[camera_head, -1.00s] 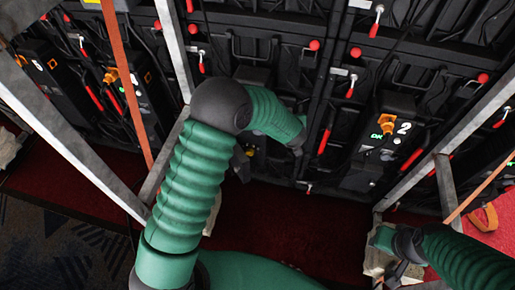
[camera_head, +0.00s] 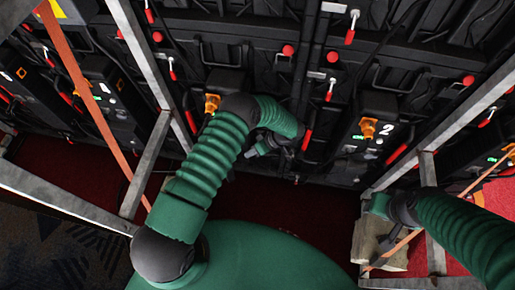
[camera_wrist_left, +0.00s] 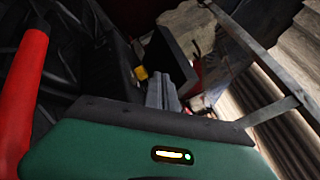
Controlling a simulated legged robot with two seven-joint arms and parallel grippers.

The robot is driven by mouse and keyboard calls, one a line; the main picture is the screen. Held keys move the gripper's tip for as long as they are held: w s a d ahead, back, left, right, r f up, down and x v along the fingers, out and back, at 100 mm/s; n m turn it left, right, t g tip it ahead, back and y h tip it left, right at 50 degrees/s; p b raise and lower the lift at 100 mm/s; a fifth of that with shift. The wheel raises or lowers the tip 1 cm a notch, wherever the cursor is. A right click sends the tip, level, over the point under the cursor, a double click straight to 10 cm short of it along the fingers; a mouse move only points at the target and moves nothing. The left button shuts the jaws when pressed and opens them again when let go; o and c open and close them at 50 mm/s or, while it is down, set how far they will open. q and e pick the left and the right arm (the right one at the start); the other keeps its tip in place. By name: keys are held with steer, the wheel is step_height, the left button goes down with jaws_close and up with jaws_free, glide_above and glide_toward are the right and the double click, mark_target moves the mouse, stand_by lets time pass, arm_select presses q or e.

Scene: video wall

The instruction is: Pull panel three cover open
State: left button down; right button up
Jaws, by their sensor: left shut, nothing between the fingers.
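The wall of black panels (camera_head: 440,95) fills the upper head view. A panel unit with an orange connector (camera_head: 212,103) is partly behind my left arm. Its number is hidden, so I cannot confirm it is panel three or see how its cover stands. My left gripper (camera_head: 256,150) is shut and empty, close to the wall's lower part. Contact cannot be told. In the left wrist view its grey fingers (camera_wrist_left: 163,92) are beside a dark flat plate (camera_wrist_left: 172,55) and a yellow part (camera_wrist_left: 141,73). My right gripper (camera_head: 385,242) is low at the right, its fingers unclear.
The panel marked 2 (camera_head: 388,130) is right of my left gripper. Red handles (camera_head: 307,140) hang along the wall. Metal frame bars (camera_head: 155,165) and an orange strap (camera_head: 90,95) stand at the left. A pale sandbag-like lump (camera_head: 372,248) lies below my right gripper.

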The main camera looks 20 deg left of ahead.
arm_select(q)
steer(key=s+a, duration=0.1)
steer(key=s+a+f, duration=0.1)
steer(key=s+a, duration=0.1)
steer(key=s, duration=0.1)
steer(key=shift+a+f+p, duration=0.25)
steer(key=shift+f+p, duration=0.1)
steer(key=shift+p, duration=0.05)
